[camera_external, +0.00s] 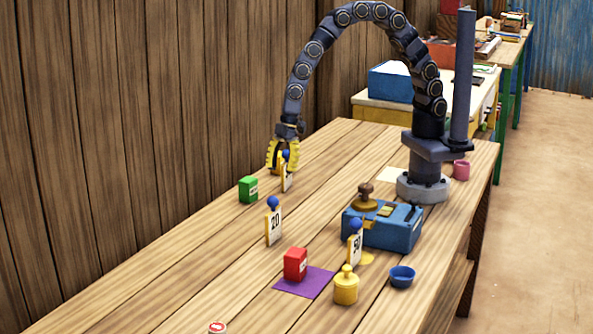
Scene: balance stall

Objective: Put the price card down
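My gripper (283,156), with yellow fingers, is at the far left of the wooden table. Its fingers close around the blue knob of a white price card (287,181), which hangs upright below them. The card is seen nearly edge-on and its number cannot be read. I cannot tell whether its lower edge touches the table. A second price card (274,227), marked 20, stands upright nearer the camera. A third price card (355,250), apparently marked 50, stands in front of the blue balance (395,230).
A green box (248,190) stands left of the held card. A red box (295,264) stands on a purple mat (292,287). A yellow lidded pot (346,287), a blue bowl (402,277) and a pink cup (461,170) are on the right. Bare boards (190,275) lie front left.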

